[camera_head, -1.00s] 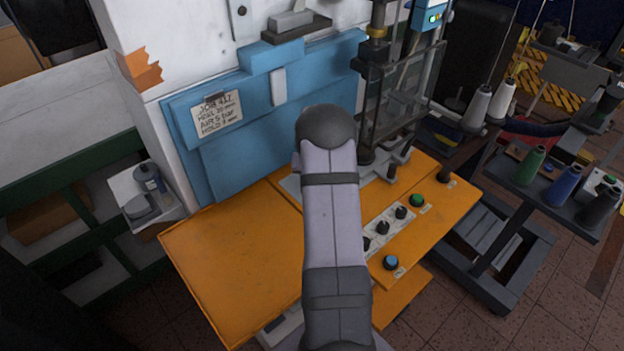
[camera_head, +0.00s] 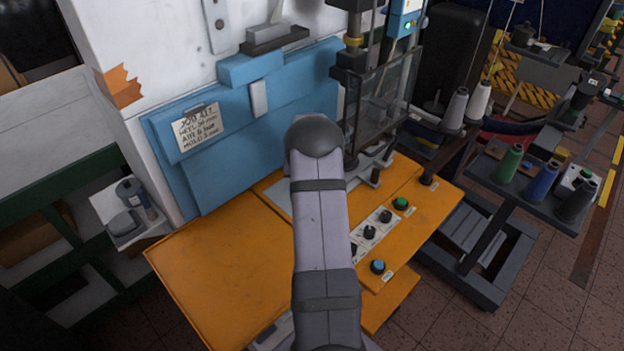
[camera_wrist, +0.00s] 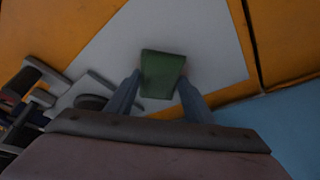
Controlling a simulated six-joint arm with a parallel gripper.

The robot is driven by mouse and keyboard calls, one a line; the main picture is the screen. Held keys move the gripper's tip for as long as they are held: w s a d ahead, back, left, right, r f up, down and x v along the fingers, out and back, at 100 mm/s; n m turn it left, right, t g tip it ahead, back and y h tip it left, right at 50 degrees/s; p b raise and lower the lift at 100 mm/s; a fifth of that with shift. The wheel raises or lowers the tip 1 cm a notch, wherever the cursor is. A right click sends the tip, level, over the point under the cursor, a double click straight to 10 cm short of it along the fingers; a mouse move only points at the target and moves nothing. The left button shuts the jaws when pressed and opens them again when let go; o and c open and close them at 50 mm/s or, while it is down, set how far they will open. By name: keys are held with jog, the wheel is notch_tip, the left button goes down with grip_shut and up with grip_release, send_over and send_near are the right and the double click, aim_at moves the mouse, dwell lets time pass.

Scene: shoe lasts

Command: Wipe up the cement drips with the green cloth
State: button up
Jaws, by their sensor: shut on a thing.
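In the wrist view, my gripper (camera_wrist: 160,88) is shut on the green cloth (camera_wrist: 163,70), which shows as a small folded block between the two fingers. The cloth is over a pale grey plate (camera_wrist: 210,40) set on the orange table; I cannot tell whether it touches the plate. In the head view my arm hides the gripper and the cloth. Part of the plate (camera_head: 274,192) shows left of my arm. I cannot make out any cement drips in either view.
The orange table (camera_head: 215,265) is bare at the left. A blue panel (camera_head: 230,160) stands behind it. A machine with a clear guard (camera_head: 380,110) stands behind and right of my arm. Knobs and a green button (camera_head: 400,203) lie along the right. A thread trolley (camera_head: 520,200) stands further right.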

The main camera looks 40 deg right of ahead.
jog(key=shift+a+f+b, duration=0.15)
jog(key=shift+a+b, duration=0.45)
jog(key=shift+a, duration=2.1)
jog(key=shift+d+p, duration=0.6)
jog(key=shift+d, duration=1.4)
jog(key=shift+w+d+r, duration=0.1)
jog(key=shift+d+r, duration=0.05)
jog(key=shift+d, duration=0.85)
jog(key=shift+d+r, duration=0.1)
jog(key=shift+d, duration=0.85)
jog(key=shift+d+b, duration=0.3)
jog(key=shift+a+f, duration=0.15)
jog(key=shift+a, duration=1.25)
jog(key=shift+a+f, duration=0.1)
jog(key=shift+a, duration=1.25)
jog(key=shift+a+b, duration=0.35)
jog(key=shift+a, duration=0.8)
jog(key=shift+a+r, duration=0.15)
jog(key=shift+a, duration=0.2)
notch_tip(320, 180, up, 8)
jog(key=p, duration=0.5)
jog(key=shift+d, duration=0.15)
